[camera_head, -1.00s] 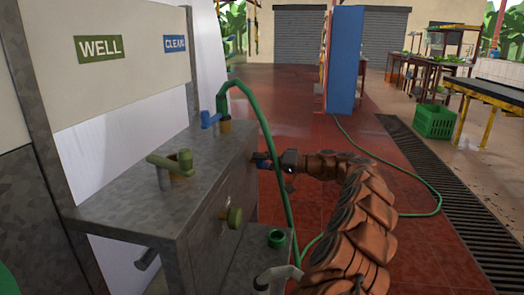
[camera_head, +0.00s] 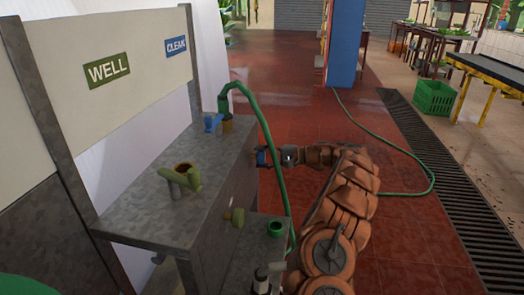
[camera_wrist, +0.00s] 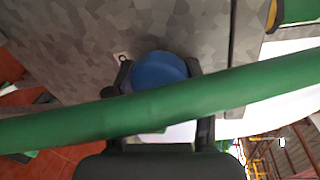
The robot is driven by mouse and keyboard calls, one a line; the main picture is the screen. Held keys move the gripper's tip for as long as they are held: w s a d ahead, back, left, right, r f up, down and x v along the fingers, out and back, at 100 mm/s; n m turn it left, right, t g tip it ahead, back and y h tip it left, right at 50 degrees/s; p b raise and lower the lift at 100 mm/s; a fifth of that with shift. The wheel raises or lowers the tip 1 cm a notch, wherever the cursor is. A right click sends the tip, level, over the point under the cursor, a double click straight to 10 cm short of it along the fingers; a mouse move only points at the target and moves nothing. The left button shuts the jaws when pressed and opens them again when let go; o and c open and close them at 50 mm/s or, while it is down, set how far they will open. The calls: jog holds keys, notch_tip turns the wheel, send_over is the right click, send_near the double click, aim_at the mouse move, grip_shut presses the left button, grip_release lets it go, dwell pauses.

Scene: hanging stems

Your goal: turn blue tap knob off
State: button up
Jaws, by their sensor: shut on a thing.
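The blue tap knob (camera_wrist: 160,72) is round and sits on the side face of the grey metal stand, between my gripper's two dark fingers in the wrist view. My gripper (camera_head: 262,158) is shut on this knob, which shows as a small blue patch (camera_head: 261,157) in the head view. The green hose (camera_wrist: 150,108) crosses the wrist view in front of the fingers and hides part of them. A blue tap (camera_head: 213,122) stands on top of the stand below the CLEAN sign (camera_head: 176,46).
An olive tap (camera_head: 182,178) stands on the stand (camera_head: 145,220) below the WELL sign (camera_head: 107,69), with an olive knob (camera_head: 237,217) on the side face. The hose (camera_head: 272,135) hangs close to my gripper. A green crate (camera_head: 434,97) stands at the right; the red floor is open.

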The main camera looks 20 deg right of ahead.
jog(key=shift+f+m+p, duration=0.1)
jog(key=shift+m+p, duration=0.3)
jog(key=shift+m, duration=0.2)
jog(key=o, duration=1.2)
jog(key=v, duration=1.2)
jog(key=shift+w+d, duration=0.1)
